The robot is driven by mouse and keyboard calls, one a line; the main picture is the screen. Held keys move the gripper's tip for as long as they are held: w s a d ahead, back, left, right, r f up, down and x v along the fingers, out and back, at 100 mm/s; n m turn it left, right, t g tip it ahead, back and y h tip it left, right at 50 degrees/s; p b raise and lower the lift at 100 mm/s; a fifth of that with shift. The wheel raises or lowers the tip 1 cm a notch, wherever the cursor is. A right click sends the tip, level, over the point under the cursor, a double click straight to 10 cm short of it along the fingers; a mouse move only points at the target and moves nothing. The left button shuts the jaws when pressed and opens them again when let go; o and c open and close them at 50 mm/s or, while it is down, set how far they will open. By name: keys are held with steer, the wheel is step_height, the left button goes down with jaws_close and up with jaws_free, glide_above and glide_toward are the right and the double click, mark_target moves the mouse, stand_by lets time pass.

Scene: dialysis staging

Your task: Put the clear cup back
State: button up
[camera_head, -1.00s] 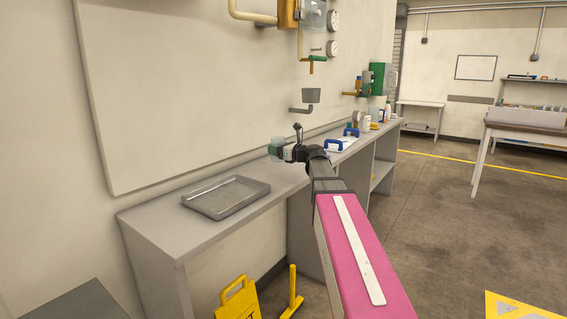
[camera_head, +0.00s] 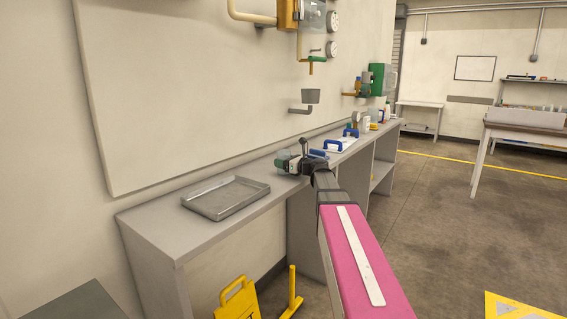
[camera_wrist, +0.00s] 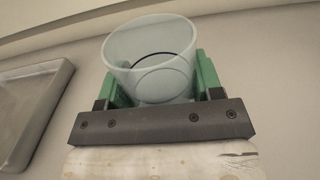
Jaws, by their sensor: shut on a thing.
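The clear cup (camera_wrist: 150,60) is between the two green fingers of my gripper (camera_wrist: 155,88) in the wrist view, with its open rim showing. My gripper is shut on it. In the head view my gripper (camera_head: 284,163) is over the grey counter (camera_head: 165,228), and the cup shows only as a faint pale shape at the fingers. I cannot tell whether the cup's base touches the counter. A grey metal tray (camera_head: 226,196) lies on the counter to the left of my gripper; its edge also shows at the left of the wrist view (camera_wrist: 38,120).
Blue-handled items (camera_head: 335,145) lie on the counter beyond my gripper, with several bottles (camera_head: 376,116) farther back. A yellow floor sign (camera_head: 238,299) stands below the counter front. Counter between tray and gripper is clear.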

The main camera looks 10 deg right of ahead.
steer(key=shift+f, duration=0.1)
steer(key=o, duration=1)
steer(key=shift+s+d, duration=0.1)
steer(key=shift+s, duration=0.05)
steer(key=v, duration=1.1)
steer(key=shift+s+d, duration=0.2)
steer(key=shift+d, duration=0.05)
